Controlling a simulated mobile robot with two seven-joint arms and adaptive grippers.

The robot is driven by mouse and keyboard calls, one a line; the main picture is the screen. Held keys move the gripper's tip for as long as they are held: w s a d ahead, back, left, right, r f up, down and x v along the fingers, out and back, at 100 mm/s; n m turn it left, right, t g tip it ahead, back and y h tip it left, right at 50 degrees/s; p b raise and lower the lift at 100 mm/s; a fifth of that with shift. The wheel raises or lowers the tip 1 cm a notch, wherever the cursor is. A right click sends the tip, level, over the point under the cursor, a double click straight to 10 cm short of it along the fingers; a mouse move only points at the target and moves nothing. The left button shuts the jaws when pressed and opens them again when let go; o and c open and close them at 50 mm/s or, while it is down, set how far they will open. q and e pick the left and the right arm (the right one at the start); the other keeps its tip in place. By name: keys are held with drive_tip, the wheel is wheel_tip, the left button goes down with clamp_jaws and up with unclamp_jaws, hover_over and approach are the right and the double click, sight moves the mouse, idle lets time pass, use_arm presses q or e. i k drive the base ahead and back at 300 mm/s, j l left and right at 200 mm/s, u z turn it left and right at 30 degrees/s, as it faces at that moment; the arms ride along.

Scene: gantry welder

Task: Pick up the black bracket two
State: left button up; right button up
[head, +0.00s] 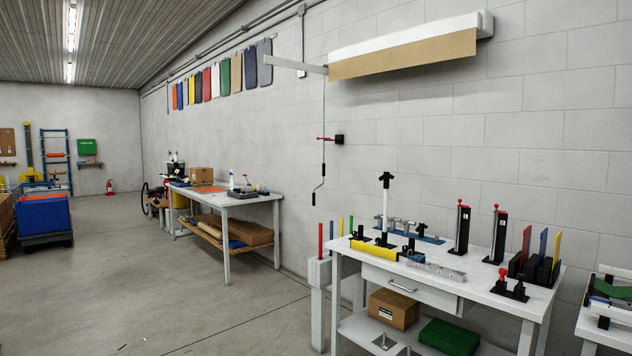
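Several black fixture pieces stand on the white workbench (470,291) at the right. Two tall black uprights with red knobs are near its back, a left one (462,229) and a right one (498,238). A low black piece with a red knob (511,287) sits near the front right corner. Small black clamp-like pieces (409,247) stand by a yellow block (373,248) at the left end. I cannot tell which of these is black bracket two. Neither of my grippers is in view.
A black holder (534,268) with red, blue and yellow plates stands at the bench's right end. A cardboard box (393,309) and a green box (448,337) sit on the lower shelf. Another table (240,199) stands along the wall.

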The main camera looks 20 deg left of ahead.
sight(386, 176)
drive_tip(key=u, duration=0.2)
drive_tip(key=i+j+u, duration=0.3)
drive_tip(key=i, duration=0.25)
drive_tip(key=i+u, duration=0.3)
drive_tip(key=i, duration=0.25)
drive_tip(key=i+z, duration=0.1)
drive_tip(key=i, duration=0.35)
drive_tip(key=i+j+z, duration=0.15)
drive_tip(key=i, duration=0.3)
drive_tip(key=i+j+z, duration=0.1)
drive_tip(key=i, duration=0.4)
drive_tip(key=i+j+z, duration=0.1)
drive_tip(key=i+z, duration=0.25)
drive_tip(key=i+j+z, duration=0.15)
drive_tip(key=z, duration=0.2)
drive_tip(key=i+j+z, duration=0.2)
drive_tip(key=z, duration=0.15)
drive_tip(key=j, duration=0.1)
